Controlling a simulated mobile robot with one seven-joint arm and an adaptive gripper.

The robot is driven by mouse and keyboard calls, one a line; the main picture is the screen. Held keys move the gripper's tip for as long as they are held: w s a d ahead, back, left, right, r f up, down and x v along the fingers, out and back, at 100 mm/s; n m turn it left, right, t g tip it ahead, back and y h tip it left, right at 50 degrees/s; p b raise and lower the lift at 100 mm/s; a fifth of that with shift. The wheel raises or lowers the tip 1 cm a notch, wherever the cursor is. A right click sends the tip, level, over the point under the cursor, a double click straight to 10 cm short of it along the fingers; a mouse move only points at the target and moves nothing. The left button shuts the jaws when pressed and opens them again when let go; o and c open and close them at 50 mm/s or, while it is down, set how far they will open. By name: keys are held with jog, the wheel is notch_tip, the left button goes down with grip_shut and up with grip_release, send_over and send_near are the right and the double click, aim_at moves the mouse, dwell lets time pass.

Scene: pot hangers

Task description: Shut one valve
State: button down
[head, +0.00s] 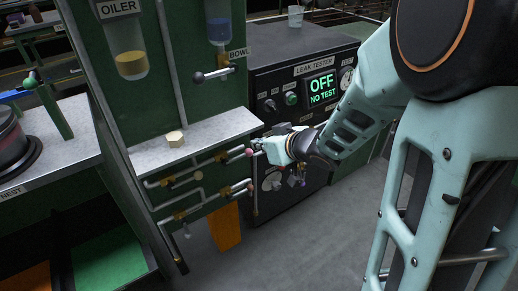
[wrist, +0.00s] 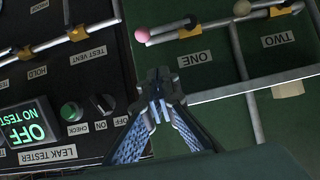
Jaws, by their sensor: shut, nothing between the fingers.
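My gripper (wrist: 158,76) is shut with nothing between its fingers. In the head view my gripper (head: 260,146) is at the right edge of the green panel, close to the upper valve's ball end (head: 249,152). In the wrist view a pink ball (wrist: 142,34) ends the pipe beside the label ONE, just past my fingertips and apart from them. A brass valve body (wrist: 190,32) sits on that pipe, with a dark knob close by. A second brass valve (wrist: 285,10) sits near the label TWO. In the head view a lower valve row has another pink ball (head: 250,187).
The black leak tester (head: 290,70) stands right of the panel, its screen (head: 320,89) reading OFF, NO TEST. A grey shelf (head: 215,128) carries a cream block (head: 175,138). A dark-knobbed lever (head: 198,77) is above. The grey floor in front is clear.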

aim_at(248, 152)
jog(key=b+x, duration=0.1)
jog(key=x, duration=0.2)
jog(key=f+b+x, duration=0.1)
jog(key=x, duration=0.2)
jog(key=s+b+x, duration=0.1)
jog(key=b+x, duration=0.1)
jog(key=x, duration=0.1)
jog(key=shift+d+f, duration=0.2)
jog(key=shift+f, duration=0.3)
jog(key=shift+w+f, duration=0.15)
jog(key=shift+f, duration=0.25)
jog(key=shift+d+f, duration=0.1)
